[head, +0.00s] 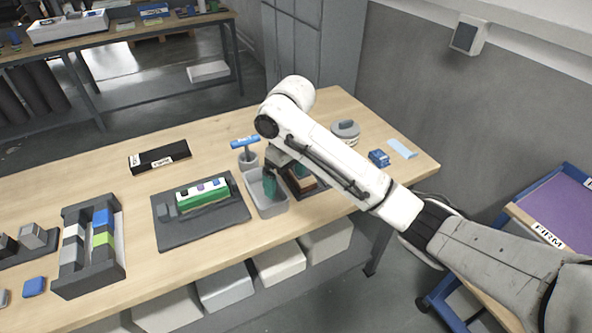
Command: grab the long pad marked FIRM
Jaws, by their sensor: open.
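A white label reading FIRM (548,235) shows at the right, on the front of a tan strip beside a purple surface (552,200) on a blue-framed cart. My arm covers part of that cart, so I cannot tell the pad's full outline. A long black block (160,158) with white labels lies at the back left of the wooden table; its lettering is too small to read.
A dark tray (168,229) holds a green and white piece. A dark rack (116,269) with coloured blocks stands at the left. A blue-topped tool (245,143), a grey round container (346,130) and a small blue box (379,158) are near my arm.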

